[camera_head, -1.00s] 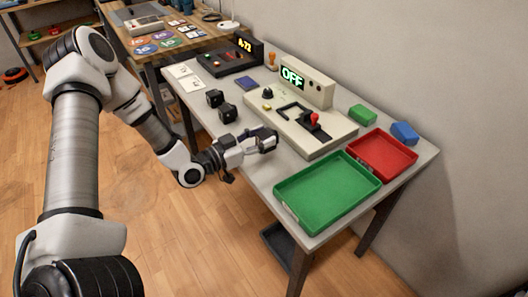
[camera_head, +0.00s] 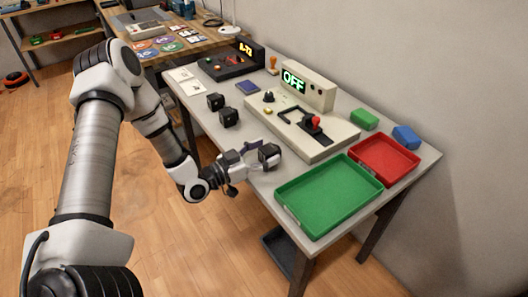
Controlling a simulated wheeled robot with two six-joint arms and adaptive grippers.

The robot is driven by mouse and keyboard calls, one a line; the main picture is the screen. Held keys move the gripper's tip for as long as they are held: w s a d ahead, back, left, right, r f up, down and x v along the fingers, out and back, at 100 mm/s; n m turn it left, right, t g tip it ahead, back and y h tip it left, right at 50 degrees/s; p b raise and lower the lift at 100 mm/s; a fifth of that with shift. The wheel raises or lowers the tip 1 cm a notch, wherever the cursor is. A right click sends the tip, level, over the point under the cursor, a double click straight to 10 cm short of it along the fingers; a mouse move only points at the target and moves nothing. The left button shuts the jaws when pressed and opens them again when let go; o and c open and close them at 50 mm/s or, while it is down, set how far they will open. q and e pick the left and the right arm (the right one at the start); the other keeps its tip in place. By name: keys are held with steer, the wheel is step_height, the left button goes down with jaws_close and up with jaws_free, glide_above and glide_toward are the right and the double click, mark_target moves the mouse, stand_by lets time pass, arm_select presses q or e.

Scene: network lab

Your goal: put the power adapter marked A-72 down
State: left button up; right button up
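A black cube-shaped power adapter (camera_head: 269,154) is at the fingertips of my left gripper (camera_head: 258,157), over the front part of the grey table. The fingers lie on either side of it and look shut on it. Its marking cannot be read, and I cannot tell whether its underside touches the table. Two similar black adapters, one (camera_head: 215,101) farther back and one (camera_head: 229,117) nearer, stand to the left. A black device (camera_head: 232,62) at the back shows A-72 on its display. My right gripper is not in view.
A beige console (camera_head: 312,130) with a red-knobbed lever and an OFF display stands behind the gripper. A green tray (camera_head: 328,225) and a red tray (camera_head: 413,165) are to the right, with a green block (camera_head: 364,119) and a blue block (camera_head: 406,136) behind. Bare tabletop lies left of the green tray.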

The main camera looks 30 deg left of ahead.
arm_select(q)
steer(key=shift+s+a+r+p, duration=0.1)
steer(key=shift+r+p, duration=0.15)
steer(key=shift+p, duration=0.05)
steer(key=p+v, duration=0.4)
steer(key=v, duration=0.7)
steer(key=shift+s+p, duration=0.35)
steer(key=shift+s, duration=0.05)
steer(key=shift+f, duration=0.1)
